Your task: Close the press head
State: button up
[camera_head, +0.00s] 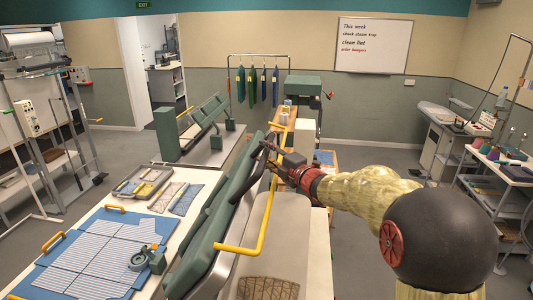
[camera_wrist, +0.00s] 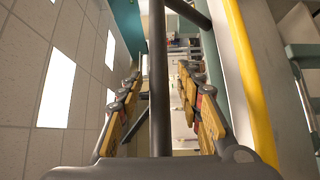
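The press head (camera_head: 228,205) is a long green padded piece, raised and tilted up at the middle of the head view. A yellow bar handle (camera_head: 262,225) runs along its right side, over a beige padded press bed (camera_head: 283,215). My gripper (camera_head: 268,151) is at the far upper end of the press head, and its fingertips are small and partly hidden there. In the wrist view my gripper's fingers (camera_wrist: 160,105) stand apart on both sides of a dark bar (camera_wrist: 158,75). Neither finger visibly touches the bar. A yellow bar (camera_wrist: 250,85) passes outside the right finger.
A white table (camera_head: 185,222) at left holds a blue board with striped cloth (camera_head: 95,255), a tape dispenser (camera_head: 147,258) and a tray (camera_head: 146,184). A second press (camera_head: 205,125) and a rail of garments (camera_head: 258,85) stand behind.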

jog(key=shift+c, duration=0.8)
jog(key=c, duration=0.7)
grip_shut()
